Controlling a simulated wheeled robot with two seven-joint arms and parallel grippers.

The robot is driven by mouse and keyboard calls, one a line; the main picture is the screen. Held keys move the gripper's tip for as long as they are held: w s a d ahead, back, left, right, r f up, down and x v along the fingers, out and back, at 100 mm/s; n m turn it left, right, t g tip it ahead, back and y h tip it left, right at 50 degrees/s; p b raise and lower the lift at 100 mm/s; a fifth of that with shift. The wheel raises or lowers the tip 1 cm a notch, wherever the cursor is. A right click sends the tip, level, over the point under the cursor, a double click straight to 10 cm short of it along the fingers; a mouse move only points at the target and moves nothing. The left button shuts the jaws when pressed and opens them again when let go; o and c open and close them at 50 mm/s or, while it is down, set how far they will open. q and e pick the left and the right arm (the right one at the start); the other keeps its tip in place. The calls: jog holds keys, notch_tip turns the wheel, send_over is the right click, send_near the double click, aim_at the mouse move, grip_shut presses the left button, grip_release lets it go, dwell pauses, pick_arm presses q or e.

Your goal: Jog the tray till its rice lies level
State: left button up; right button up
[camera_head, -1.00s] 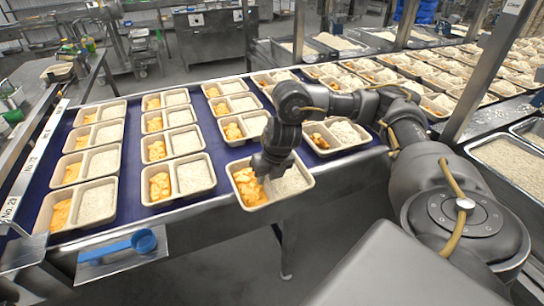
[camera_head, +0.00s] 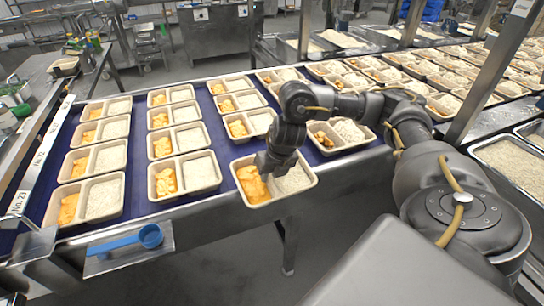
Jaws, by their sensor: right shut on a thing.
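A beige two-compartment tray (camera_head: 268,205) is at the near edge of the blue conveyor, partly over the edge. Its left compartment holds orange food and its right compartment holds white rice (camera_head: 294,180). The visible rice looks roughly level. My right gripper (camera_head: 270,170) reaches down over the middle of this tray and is shut on it, seemingly at the divider between the compartments. The fingertips and part of the tray are hidden behind the gripper. My left gripper is not in view.
Rows of similar filled trays (camera_head: 186,196) stand on the blue belt (camera_head: 140,213) to the left and behind. A bin of rice (camera_head: 511,160) stands at the right.

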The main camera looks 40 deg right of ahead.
jog(key=shift+s+d+f, duration=0.2)
jog(key=shift+d, duration=0.4)
jog(key=shift+w+d+b, duration=0.5)
jog(key=shift+w+d, duration=0.1)
jog(key=shift+w, duration=0.05)
jog(key=shift+o, duration=0.2)
jog(key=shift+w+d+f+b, duration=0.2)
jog(key=shift+w+d+b, duration=0.15)
jog(key=shift+w, duration=0.35)
jog(key=shift+w+d+f, duration=0.15)
jog(key=shift+w+d, duration=0.15)
jog(key=shift+w, duration=0.2)
jog(key=shift+w+d+f, duration=0.15)
jog(key=shift+w+d, duration=0.15)
jog(key=shift+w, duration=0.15)
jog(key=shift+w+d+f+b, duration=0.1)
jog(key=shift+w+d+b, duration=0.45)
jog(key=shift+w, duration=0.45)
jog(key=shift+w+d+b, duration=0.3)
jog(key=shift+w+d, duration=0.45)
jog(key=shift+w, duration=0.25)
jog(key=shift+w+d+f+b, duration=0.15)
jog(key=shift+w+d+b, duration=0.15)
jog(key=shift+w+d, duration=0.4)
jog(key=shift+w+d+f+b, duration=0.1)
jog(key=shift+w+d+b, duration=0.3)
jog(key=shift+w, duration=0.5)
jog(key=shift+f, duration=0.15)
